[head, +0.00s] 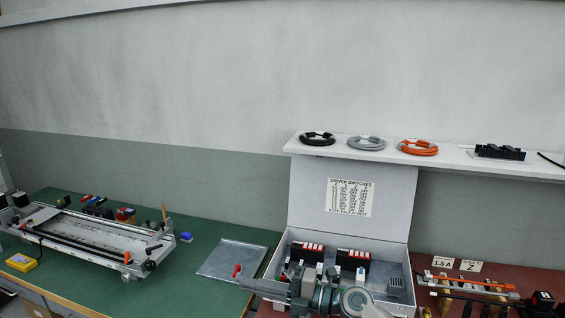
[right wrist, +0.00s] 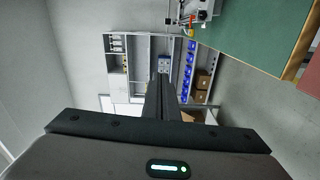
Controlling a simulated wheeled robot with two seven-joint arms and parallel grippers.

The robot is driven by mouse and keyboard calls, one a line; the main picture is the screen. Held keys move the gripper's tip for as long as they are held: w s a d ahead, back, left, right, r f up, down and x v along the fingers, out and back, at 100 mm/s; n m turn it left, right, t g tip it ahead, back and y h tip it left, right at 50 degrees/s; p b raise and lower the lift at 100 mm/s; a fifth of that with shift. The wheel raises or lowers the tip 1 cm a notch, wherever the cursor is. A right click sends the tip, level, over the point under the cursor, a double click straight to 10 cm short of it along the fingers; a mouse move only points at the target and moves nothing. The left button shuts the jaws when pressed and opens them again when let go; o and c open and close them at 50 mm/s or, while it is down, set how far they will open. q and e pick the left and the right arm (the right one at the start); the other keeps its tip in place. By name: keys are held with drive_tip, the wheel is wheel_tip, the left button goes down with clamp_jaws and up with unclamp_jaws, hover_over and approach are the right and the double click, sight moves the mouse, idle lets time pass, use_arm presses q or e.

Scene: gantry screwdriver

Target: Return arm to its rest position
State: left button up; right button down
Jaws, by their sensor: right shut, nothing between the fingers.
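My right arm crosses the bottom of the head view in front of an open grey control box (head: 350,238). My right gripper (head: 246,287) points left, over the area between the green bench and the box. In the right wrist view its fingers (right wrist: 161,92) are together with nothing between them. It appears apart from everything around it. My left gripper is not in view. My right arm hides part of the box's lower front.
A shelf (head: 455,158) holds cable coils. The brown bench (head: 520,277) at right carries parts. The wrist view shows a storage rack (right wrist: 135,65).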

drive_tip(key=d+r+m+t+h, duration=0.1)
drive_tip(key=d+m+t+h, duration=0.6)
drive_tip(key=d+m+t, duration=0.65)
drive_tip(key=s+d+f+m+g+h, duration=0.2)
drive_tip(key=s+d+f+m+h, duration=0.35)
drive_tip(key=f+m, duration=0.2)
drive_tip(key=s+d+f+m+g+h, duration=0.2)
drive_tip(key=s+d+f+m+h, duration=0.3)
drive_tip(key=d+f+m, duration=0.25)
drive_tip(key=s+d+f+g, duration=0.1)
drive_tip(key=s+f+g, duration=0.3)
drive_tip(key=s, duration=0.6)
drive_tip(key=s+d+f+m+g, duration=0.1)
drive_tip(key=s+f+g, duration=0.25)
drive_tip(key=s, duration=0.55)
drive_tip(key=s+d+f+g, duration=0.1)
drive_tip(key=s+f+g, duration=0.35)
drive_tip(key=s, duration=0.55)
drive_tip(key=s+f+x, duration=0.1)
drive_tip(key=s+x, duration=0.2)
drive_tip(key=x, duration=1.1)
drive_tip(key=s+x, duration=0.3)
drive_tip(key=x, duration=1)
drive_tip(key=s+d+f+g, duration=0.1)
drive_tip(key=s+d+f, duration=0.1)
drive_tip(key=s+f, duration=1.6)
drive_tip(key=shift+s+d+f, duration=0.35)
drive_tip(key=shift+s+f, duration=0.05)
